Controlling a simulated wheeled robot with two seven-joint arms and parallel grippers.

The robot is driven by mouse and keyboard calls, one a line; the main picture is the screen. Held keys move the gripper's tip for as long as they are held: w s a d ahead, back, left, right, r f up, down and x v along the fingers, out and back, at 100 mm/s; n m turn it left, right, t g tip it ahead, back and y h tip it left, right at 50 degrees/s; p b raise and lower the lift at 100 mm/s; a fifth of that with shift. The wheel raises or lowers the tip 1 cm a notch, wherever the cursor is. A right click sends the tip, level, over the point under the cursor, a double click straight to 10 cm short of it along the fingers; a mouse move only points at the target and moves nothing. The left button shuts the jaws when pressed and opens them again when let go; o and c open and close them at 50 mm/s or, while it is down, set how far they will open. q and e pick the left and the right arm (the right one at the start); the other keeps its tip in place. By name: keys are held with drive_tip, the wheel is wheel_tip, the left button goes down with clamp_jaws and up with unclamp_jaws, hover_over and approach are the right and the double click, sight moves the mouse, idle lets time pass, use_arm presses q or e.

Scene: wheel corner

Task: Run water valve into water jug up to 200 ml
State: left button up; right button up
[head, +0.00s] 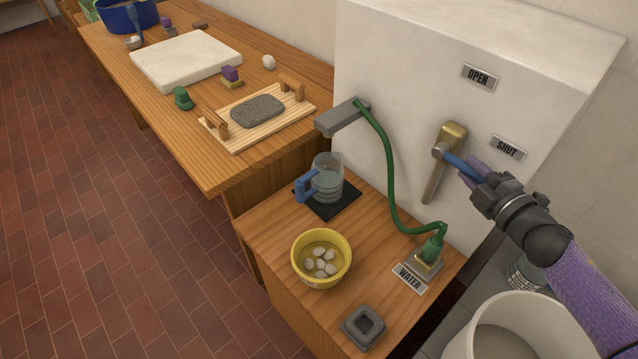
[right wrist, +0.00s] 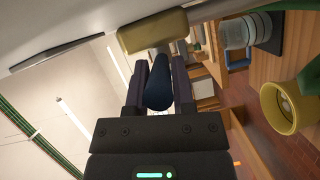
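The water jug (head: 327,178), clear with a blue handle (head: 305,186), stands upright on a black pad (head: 338,205) below the grey spout (head: 340,118). I cannot read its water level, and no stream is clear to see. The water valve (head: 452,138) is a brass body on the white wall box, with a grey bar hanging down and a blue lever handle (head: 459,165) jutting out. My right gripper (head: 478,176) is at this handle. In the right wrist view the blue handle (right wrist: 159,85) lies between its fingers, which appear closed on it. My left gripper is not in view.
An OPEN label (head: 478,76) is above the valve and a SHUT label (head: 508,148) to its right. A green hose (head: 388,150) runs from spout to WATER fitting. A yellow bowl of pebbles (head: 321,254) stands in front of the jug. A white bucket (head: 520,330) is lower right.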

drive_tip(key=o, duration=0.5)
drive_tip(key=shift+w+r, duration=0.1)
drive_tip(key=shift+s+d+p, duration=0.45)
drive_tip(key=shift+s+d, duration=0.7)
drive_tip(key=shift+s, duration=0.2)
drive_tip(key=shift+s+d+p, duration=0.4)
drive_tip(key=shift+s+d, duration=0.75)
drive_tip(key=shift+s, duration=0.2)
